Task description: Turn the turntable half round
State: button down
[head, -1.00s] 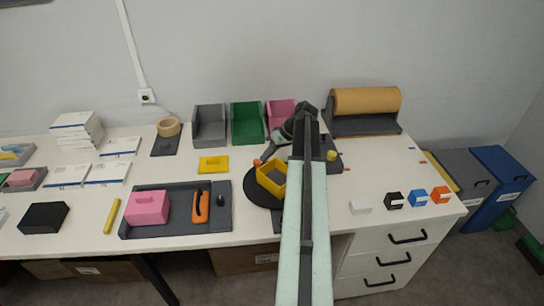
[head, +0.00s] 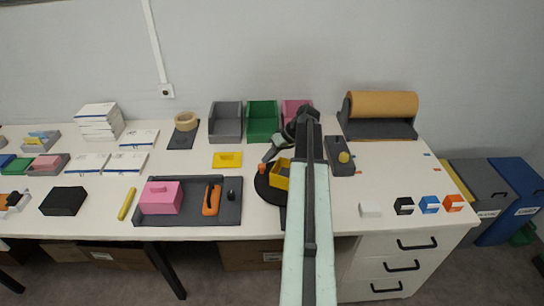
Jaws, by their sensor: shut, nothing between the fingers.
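The turntable is a round black disc (head: 268,193) near the table's front edge; my arm hides its right side. On it stands a yellow open box (head: 281,171), partly behind my arm. An orange peg (head: 262,169) stands up at the disc's back left. My gripper (head: 267,159) is shut and empty. Its tips are low by the upper right side of the peg; I cannot tell whether they touch it.
Left of the turntable is a dark tray (head: 160,218) with a pink block and an orange-handled tool. Grey (head: 226,130), green (head: 262,128) and pink (head: 297,108) bins stand behind. A dark block with a yellow knob (head: 341,160) is right of my arm.

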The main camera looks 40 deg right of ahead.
aim_at(260, 166)
jog(key=shift+s+a, duration=0.2)
jog(key=shift+a, duration=0.75)
jog(key=shift+s+a, duration=0.2)
jog(key=shift+a, duration=0.7)
jog(key=shift+w+d+r, duration=0.1)
jog(key=shift+w+d, duration=0.25)
jog(key=shift+w+d+r+p, duration=0.2)
jog(key=shift+w+d+p, duration=0.1)
jog(key=shift+w+d, duration=0.85)
jog(key=d+r+p, duration=0.6)
jog(key=r+p, duration=0.2)
jog(key=shift+s, duration=0.35)
jog(key=shift+a, duration=0.1)
